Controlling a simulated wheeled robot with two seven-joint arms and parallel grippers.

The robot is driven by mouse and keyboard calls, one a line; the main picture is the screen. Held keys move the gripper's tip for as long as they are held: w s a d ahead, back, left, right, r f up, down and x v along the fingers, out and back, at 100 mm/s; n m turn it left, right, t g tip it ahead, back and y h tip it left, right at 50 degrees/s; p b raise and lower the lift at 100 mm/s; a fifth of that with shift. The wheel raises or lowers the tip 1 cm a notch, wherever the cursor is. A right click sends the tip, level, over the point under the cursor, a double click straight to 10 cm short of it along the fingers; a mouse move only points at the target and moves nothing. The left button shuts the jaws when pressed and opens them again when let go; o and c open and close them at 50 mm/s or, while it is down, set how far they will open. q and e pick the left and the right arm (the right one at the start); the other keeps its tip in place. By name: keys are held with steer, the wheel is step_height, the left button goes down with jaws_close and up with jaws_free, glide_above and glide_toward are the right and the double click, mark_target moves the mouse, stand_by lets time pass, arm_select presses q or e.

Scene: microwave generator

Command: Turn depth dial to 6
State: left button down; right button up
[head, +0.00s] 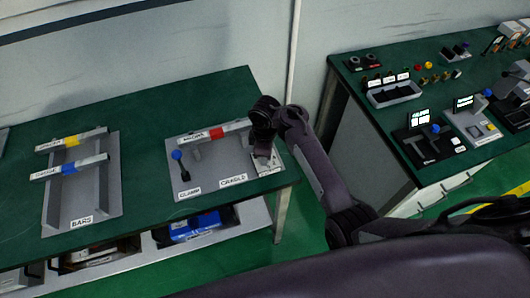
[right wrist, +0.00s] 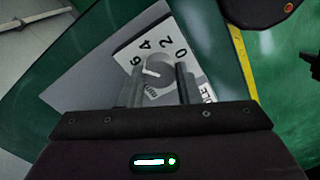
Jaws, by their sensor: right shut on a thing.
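The depth dial (right wrist: 160,68) is a round grey knob on a pale plate (right wrist: 127,48) marked 0, 2, 4 and 6. Its white pointer (right wrist: 150,72) points left, roughly toward the 6; the exact alignment is hard to tell. My right gripper (right wrist: 158,92) is shut on the dial, with one finger on either side of it. In the head view, my right gripper (head: 263,150) reaches down to the dial plate (head: 268,166) at the right end of the green table and hides the dial. My left gripper is not in view.
Left of the dial, a grey cradle plate (head: 207,178) holds a bar with a red band (head: 216,133) and a blue-knobbed clamp lever (head: 180,165). A bars rack (head: 80,195) stands farther left. A second green bench (head: 430,75) with controls is at the right.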

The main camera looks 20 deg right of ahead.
steer(key=shift+n, duration=0.8)
steer(key=o, duration=1)
step_height(320, 180, up, 8)
steer(key=shift+f, duration=0.1)
stand_by(0.3)
